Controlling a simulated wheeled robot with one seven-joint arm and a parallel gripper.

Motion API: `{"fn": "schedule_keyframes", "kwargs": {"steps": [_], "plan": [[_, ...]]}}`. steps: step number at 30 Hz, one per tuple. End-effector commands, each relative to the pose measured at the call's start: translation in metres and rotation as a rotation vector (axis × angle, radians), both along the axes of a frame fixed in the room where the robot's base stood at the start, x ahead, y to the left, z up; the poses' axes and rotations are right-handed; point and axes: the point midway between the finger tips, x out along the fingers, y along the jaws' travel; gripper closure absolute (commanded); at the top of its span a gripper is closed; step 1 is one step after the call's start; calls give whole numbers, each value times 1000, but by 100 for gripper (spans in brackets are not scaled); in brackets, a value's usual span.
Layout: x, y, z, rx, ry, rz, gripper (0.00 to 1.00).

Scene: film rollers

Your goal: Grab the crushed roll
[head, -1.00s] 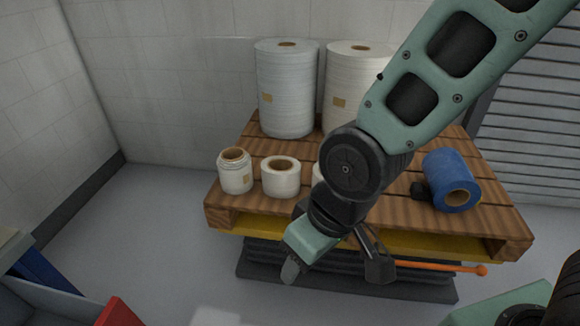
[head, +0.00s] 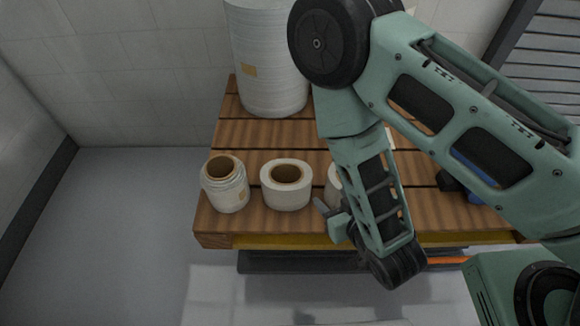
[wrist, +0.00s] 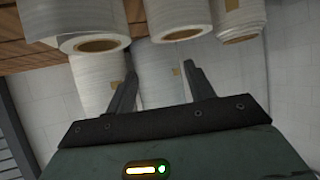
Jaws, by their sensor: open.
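The crushed roll (head: 226,186) looks to be the small white roll at the left front of the pallet, with an uneven, pinched side and a label. It stands upright with its brown core facing up. It also seems to show at the upper right of the wrist view (wrist: 238,18). My gripper (wrist: 160,69) is open and empty, with its fingers spread below the rolls in the wrist view. In the head view my gripper is mostly hidden by my arm; one finger shows right of the middle small roll, apart from the crushed roll.
A plain small roll (head: 287,187) stands just right of the crushed one. Another small roll (head: 333,185) is partly hidden by my arm. A tall roll (head: 265,60) stands behind. The wooden pallet (head: 215,222) has open floor to its left.

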Motion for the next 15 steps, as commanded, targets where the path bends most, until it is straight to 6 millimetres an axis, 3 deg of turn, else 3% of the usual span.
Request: {"fn": "schedule_keyframes", "kwargs": {"steps": [15], "plan": [[37, 13, -28, 4, -17, 1, 46]]}}
